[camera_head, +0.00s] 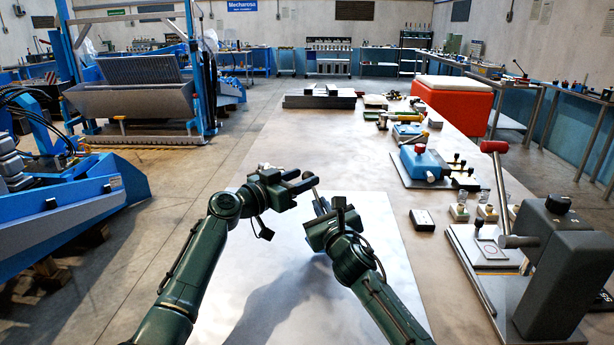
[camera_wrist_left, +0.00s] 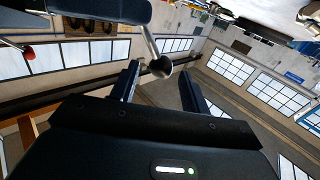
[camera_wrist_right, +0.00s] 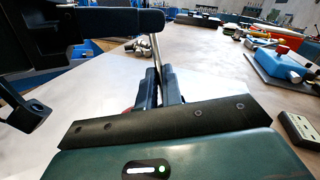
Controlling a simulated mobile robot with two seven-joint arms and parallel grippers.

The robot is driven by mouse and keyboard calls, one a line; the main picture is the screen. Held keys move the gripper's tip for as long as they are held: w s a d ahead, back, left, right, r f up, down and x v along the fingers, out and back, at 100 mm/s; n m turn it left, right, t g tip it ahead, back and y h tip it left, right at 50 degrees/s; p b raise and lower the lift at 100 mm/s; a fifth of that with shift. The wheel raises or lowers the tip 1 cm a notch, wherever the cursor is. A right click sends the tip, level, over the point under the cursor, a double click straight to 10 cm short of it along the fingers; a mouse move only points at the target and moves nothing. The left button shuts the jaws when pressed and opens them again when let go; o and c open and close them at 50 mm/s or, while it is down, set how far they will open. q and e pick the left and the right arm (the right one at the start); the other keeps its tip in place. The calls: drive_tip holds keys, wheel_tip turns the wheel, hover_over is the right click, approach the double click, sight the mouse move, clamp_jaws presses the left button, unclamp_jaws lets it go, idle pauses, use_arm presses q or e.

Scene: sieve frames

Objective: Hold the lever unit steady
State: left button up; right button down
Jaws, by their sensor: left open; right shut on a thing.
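The lever unit shows as a thin metal rod (camera_wrist_right: 157,52) with a dark ball knob (camera_wrist_left: 160,67) at its end; its lower part is hidden. My right gripper (camera_head: 318,206) is shut on it, and the rod stands up from between the fingers in the right wrist view. My left gripper (camera_head: 303,181) is open. In the left wrist view its two fingers (camera_wrist_left: 160,88) stand on either side of the line to the knob, with visible gaps. I cannot tell how deep the knob sits between them. Both grippers are above the table.
A pale sheet (camera_head: 270,290) covers the near table under my arms. A grey press (camera_head: 560,265) with a red-knobbed lever stands at the right. A small black-and-white box (camera_head: 422,219) and a blue unit (camera_head: 425,163) lie right of my grippers. The table's middle is clear.

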use_arm(q)
drive_tip(key=shift+x, duration=1.25)
drive_tip(key=shift+c, duration=0.3)
clamp_jaws()
